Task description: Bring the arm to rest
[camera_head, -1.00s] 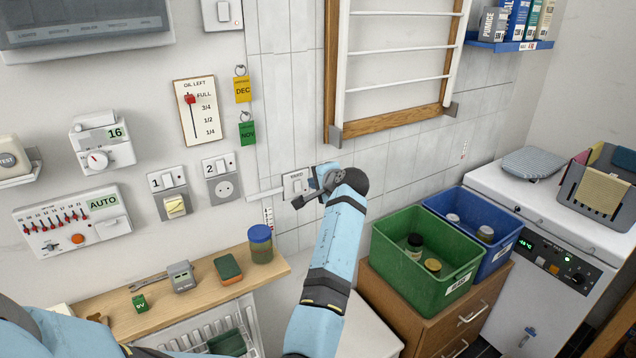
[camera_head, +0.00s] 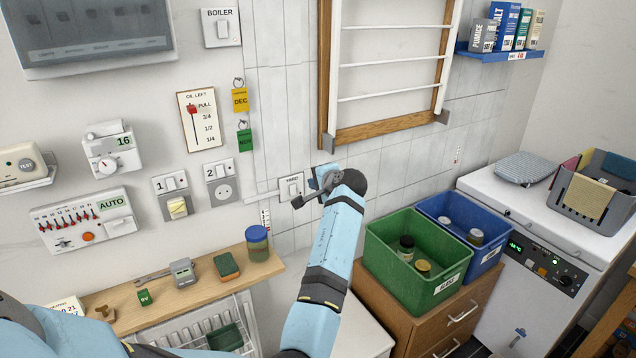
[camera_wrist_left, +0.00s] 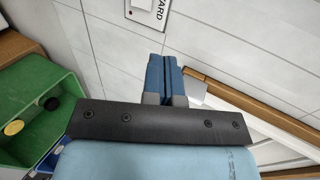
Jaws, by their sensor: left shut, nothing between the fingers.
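My left gripper (camera_head: 312,190) is in front of the tiled wall, close to the YARD switch (camera_head: 291,187). In the left wrist view its blue fingers (camera_wrist_left: 165,80) are together with nothing between them. The lower edge of the switch plate (camera_wrist_left: 148,12) shows just beyond the fingertips there, and I see a gap between them. My light blue left arm (camera_head: 328,260) reaches up from the bottom of the head view. My right gripper is not in view.
A green crate (camera_head: 381,250) with jars and a blue crate (camera_head: 490,257) stand on a wooden drawer unit (camera_head: 395,323) to the right. A wooden shelf (camera_head: 205,284) holds small items at the left. A wood-framed rack (camera_head: 385,133) hangs above the gripper.

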